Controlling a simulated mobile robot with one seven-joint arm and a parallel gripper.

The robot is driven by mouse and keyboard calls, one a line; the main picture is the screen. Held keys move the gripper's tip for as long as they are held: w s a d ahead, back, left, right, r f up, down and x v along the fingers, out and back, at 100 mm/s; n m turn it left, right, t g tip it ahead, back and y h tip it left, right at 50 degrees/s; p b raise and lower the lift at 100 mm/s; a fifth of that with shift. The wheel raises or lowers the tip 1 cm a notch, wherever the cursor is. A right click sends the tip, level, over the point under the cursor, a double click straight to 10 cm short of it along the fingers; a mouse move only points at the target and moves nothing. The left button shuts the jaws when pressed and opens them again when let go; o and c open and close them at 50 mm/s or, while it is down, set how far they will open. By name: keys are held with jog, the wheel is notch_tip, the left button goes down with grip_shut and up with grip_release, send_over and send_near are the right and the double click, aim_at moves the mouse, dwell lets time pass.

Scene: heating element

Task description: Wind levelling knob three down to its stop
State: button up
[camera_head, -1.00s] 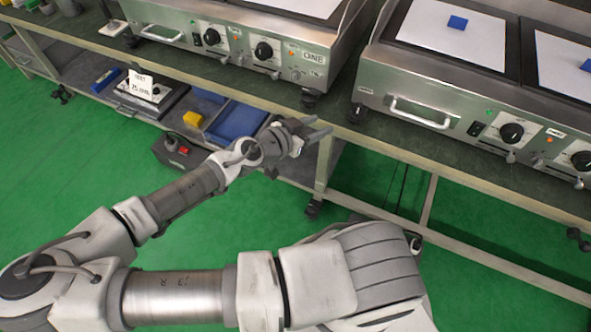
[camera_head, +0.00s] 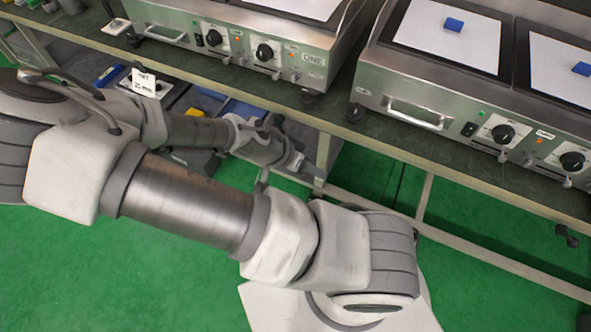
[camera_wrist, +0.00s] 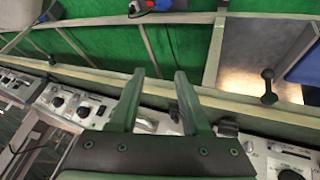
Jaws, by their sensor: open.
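No knob shows a legible number three, so I cannot tell which is levelling knob three. A black knob (camera_head: 567,236) on a short stem shows below the bench's front edge at far right. A similar black knob (camera_wrist: 268,85) stands at the bench edge in the wrist view, right of my gripper. Black feet show under the facing corners of the two heating units: a left unit foot (camera_head: 312,97) and a right unit foot (camera_head: 355,112). My gripper (camera_wrist: 160,74) is open and empty, its fingers toward the bench edge. In the head view my gripper (camera_head: 308,173) is low beside the bench.
The left heating unit (camera_head: 255,28) and right heating unit (camera_head: 430,75) stand on the bench, with dials and handles in front. A blue block (camera_head: 453,24) lies on the right unit's white plate. A shelf with a blue bin (camera_head: 243,113) sits below. Green floor is open in front.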

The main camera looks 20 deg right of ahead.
jog(key=shift+s+a+r+n+g+y+p, duration=0.25)
jog(key=shift+a+r+y, duration=0.2)
jog(key=shift+a, duration=0.35)
jog(key=shift+s+a+r+n+g+y+p, duration=0.15)
jog(key=shift+s+a+r+y+p, duration=0.2)
jog(key=shift+a+y, duration=0.35)
jog(key=shift+s+a+r+n+g+y+p, duration=0.15)
jog(key=shift+a+r+y+p, duration=0.25)
jog(key=shift+a, duration=0.5)
